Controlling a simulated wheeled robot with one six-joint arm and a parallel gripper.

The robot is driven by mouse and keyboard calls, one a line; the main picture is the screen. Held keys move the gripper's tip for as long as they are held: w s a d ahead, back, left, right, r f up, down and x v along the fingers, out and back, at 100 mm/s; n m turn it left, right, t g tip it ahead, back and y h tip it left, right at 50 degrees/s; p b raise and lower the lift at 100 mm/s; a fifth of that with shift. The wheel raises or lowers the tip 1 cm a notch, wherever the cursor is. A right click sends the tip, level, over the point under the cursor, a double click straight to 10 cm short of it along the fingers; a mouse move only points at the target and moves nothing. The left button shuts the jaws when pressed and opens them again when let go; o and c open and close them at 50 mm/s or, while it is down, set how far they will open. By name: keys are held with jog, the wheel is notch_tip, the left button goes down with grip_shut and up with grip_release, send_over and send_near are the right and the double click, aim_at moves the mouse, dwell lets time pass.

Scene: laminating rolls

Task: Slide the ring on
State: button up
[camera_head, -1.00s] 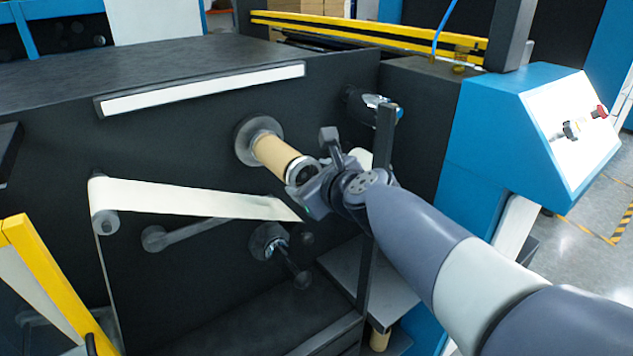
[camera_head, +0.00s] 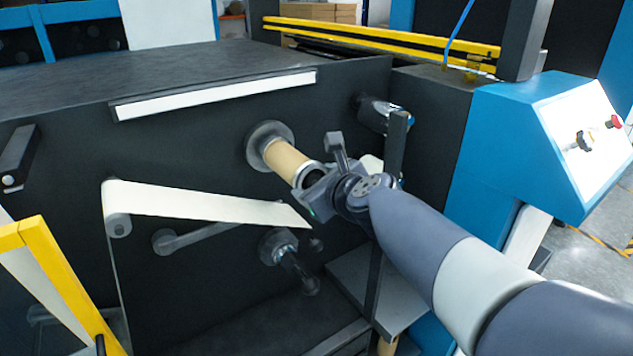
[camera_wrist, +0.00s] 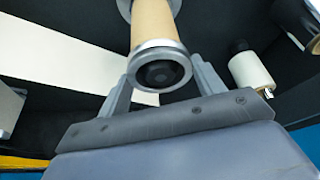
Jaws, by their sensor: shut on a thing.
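The metal ring (camera_wrist: 163,72) is between the two fingers of my gripper (camera_wrist: 160,92) in the wrist view, and the fingers are shut on its sides. The dark round end of the shaft (camera_wrist: 162,74) shows inside the ring. The tan cardboard core (camera_wrist: 153,24) lies directly behind the ring, in line with it. In the head view the core (camera_head: 286,159) sticks out from a round flange (camera_head: 268,146) on the dark panel. My gripper (camera_head: 310,186) is at the core's outer end and partly hides the ring. I cannot tell how deep the ring sits.
A white web (camera_head: 200,205) runs below the core from a roller at left. A second spindle (camera_head: 288,260) sticks out below. A dark upright post (camera_head: 390,190) stands close behind my wrist. A blue control box (camera_head: 540,140) is at right.

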jog(key=o, duration=1.3)
jog(key=shift+p+v, duration=1.35)
jog(key=shift+v, duration=4.05)
jog(key=b+x, duration=0.2)
jog(key=x, duration=0.7)
jog(key=shift+w+a+f+b, duration=0.15)
jog(key=shift+w+f+b, duration=0.1)
jog(key=shift+w+b, duration=0.05)
jog(key=shift+w+a, duration=0.45)
jog(key=shift+w, duration=0.35)
